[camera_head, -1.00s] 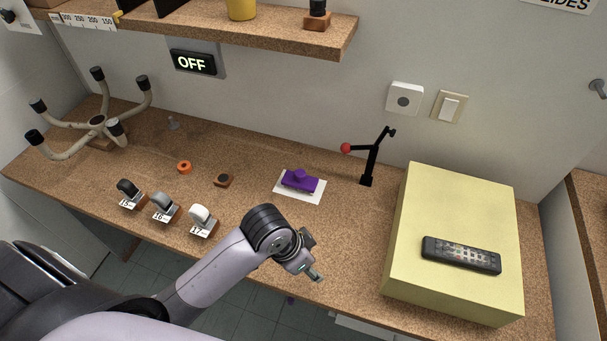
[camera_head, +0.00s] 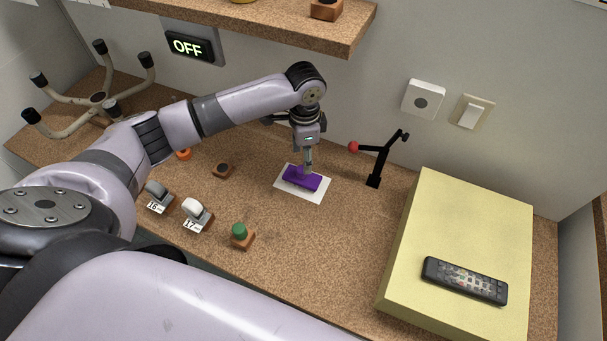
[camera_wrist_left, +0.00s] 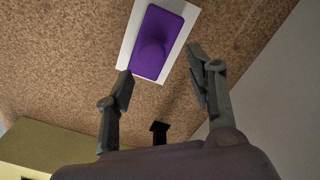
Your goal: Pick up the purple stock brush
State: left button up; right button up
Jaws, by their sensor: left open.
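The purple stock brush (camera_head: 301,179) lies on a white card (camera_head: 318,190) on the cork-topped bench. I cannot tell the exact height above the brush. My right gripper is in neither view.
A black stand with a red ball (camera_head: 375,165) stands right of the card. A yellow box (camera_head: 450,230) bearing a remote (camera_head: 464,280) fills the right side. A wooden shelf (camera_head: 240,22) overhangs behind. Small blocks, including a green-topped one (camera_head: 240,235), stand toward the front.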

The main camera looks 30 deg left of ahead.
aim_at(302, 169)
pick_arm(q)
jog(key=f, duration=0.2)
jog(key=s+f+p, duration=0.1)
jog(key=f, duration=0.1)
jog(key=shift+s+f+p, duration=0.15)
jog(key=shift+f+p, duration=0.1)
jog(key=shift+p, duration=0.05)
jog(key=shift+f, duration=0.45)
grip_shut()
